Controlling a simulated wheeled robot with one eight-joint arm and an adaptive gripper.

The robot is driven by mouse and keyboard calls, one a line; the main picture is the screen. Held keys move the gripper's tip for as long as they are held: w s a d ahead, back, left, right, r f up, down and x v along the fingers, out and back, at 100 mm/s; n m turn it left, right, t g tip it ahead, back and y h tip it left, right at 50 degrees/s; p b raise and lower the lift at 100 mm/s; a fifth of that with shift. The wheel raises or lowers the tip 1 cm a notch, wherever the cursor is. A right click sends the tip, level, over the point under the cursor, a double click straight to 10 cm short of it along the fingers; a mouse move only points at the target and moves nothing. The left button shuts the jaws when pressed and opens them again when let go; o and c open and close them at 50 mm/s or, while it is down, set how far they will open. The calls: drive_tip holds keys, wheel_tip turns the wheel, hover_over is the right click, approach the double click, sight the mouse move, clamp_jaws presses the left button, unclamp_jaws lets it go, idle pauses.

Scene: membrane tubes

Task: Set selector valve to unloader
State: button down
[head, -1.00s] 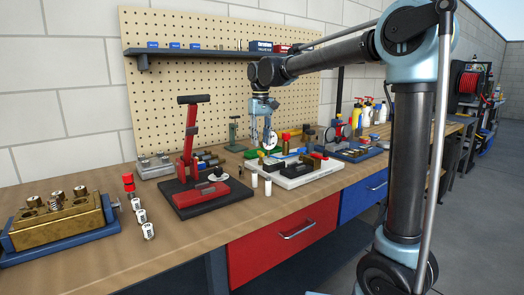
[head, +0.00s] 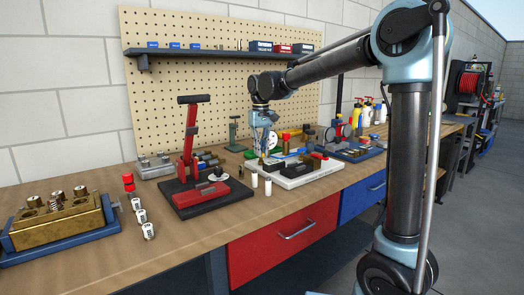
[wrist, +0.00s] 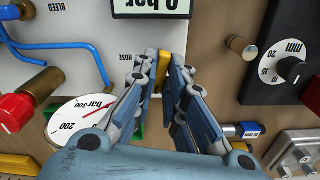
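The white hydraulic panel (head: 297,182) sits on the bench; in the wrist view its plate (wrist: 85,70) carries the labels BLEED and HOSE. A narrow yellow lever (wrist: 166,72), which looks like the selector valve's handle, stands beside the HOSE label. My gripper (wrist: 165,80) has its fingers close together on both sides of the lever and seems to touch it. In the head view my gripper (head: 264,150) is low over the panel's back left part. The valve's body and any unloader label are hidden.
A pressure gauge (wrist: 85,118), a red knob (wrist: 15,112) and a blue pipe (wrist: 85,50) lie left of the fingers. A display reading 0 bar (wrist: 155,8) is above them. A black dial box (wrist: 285,55) stands right. A red press (head: 190,145) is left of the panel.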

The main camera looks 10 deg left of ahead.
drive_tip(key=shift+n, duration=1.3)
drive_tip(key=c, duration=1.6)
unclamp_jaws()
drive_tip(key=shift+c, duration=0.2)
wheel_tip(320, 180, up, 12)
drive_tip(key=shift+w, duration=0.1)
